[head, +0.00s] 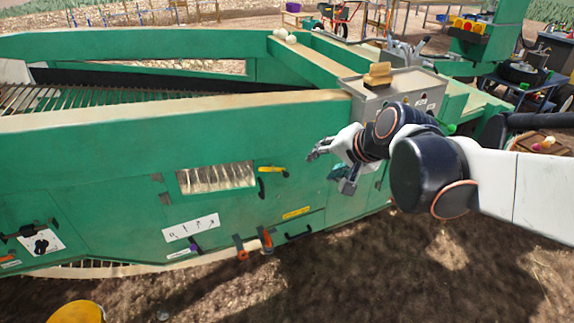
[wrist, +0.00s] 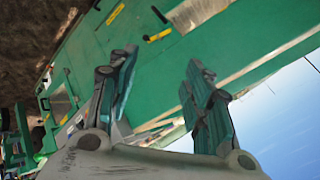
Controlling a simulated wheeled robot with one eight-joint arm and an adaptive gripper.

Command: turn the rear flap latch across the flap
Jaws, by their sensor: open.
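My gripper (head: 330,168) is open and empty, in front of the green machine's side, right of the yellow handle (head: 272,169). Its two spread fingers also show in the wrist view (wrist: 158,75), with nothing between them. The yellow handle appears beyond them in the wrist view (wrist: 158,35). A black handle (head: 261,188) stands just below and left of the yellow one. Two orange latch-like pieces (head: 240,247) (head: 266,238) sit at the machine's lower edge, beside a panel with a yellow label (head: 296,213) and a black pull (head: 298,233). I cannot tell which piece is the rear flap latch.
A slatted window (head: 217,178) and a white pictogram plate (head: 191,227) are on the side wall. A grey box (head: 396,92) with a tan hat-shaped object (head: 378,73) stands behind my arm. A yellow round object (head: 76,312) is at the lower left. Bare soil in front is open.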

